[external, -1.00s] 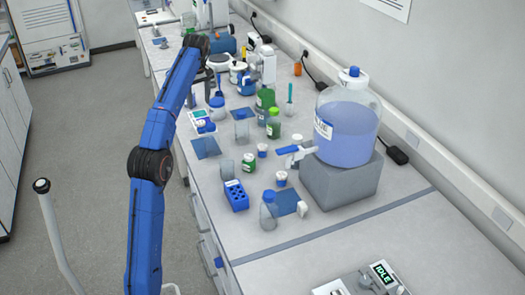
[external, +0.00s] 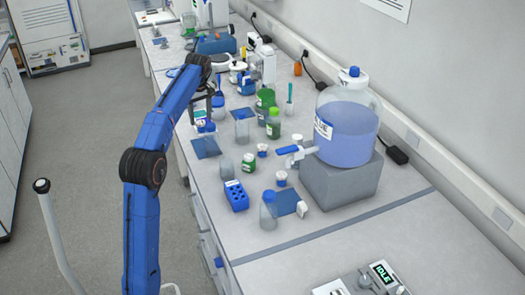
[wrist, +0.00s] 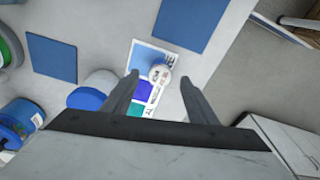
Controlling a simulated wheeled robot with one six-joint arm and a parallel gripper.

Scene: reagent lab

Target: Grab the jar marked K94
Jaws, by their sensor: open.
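A small jar with a round white lid (wrist: 160,73) shows in the wrist view between my fingertips, seen from above. Dark marks show on its lid, but I cannot read them as K94. It is on or over a white card-like panel (wrist: 143,58) with blue and teal patches. My gripper (wrist: 158,84) is open, with one finger on each side of the lid and nothing held. In the external view my gripper (external: 208,106) hangs over the bench's near-left edge and partly hides what is below it. Other small white-lidded jars (external: 262,148) stand farther right; their marks are too small to read.
Blue squares (external: 205,147) lie on the bench near my gripper. A large jug (external: 346,128) sits on a grey block. The bench edge and floor are to the left.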

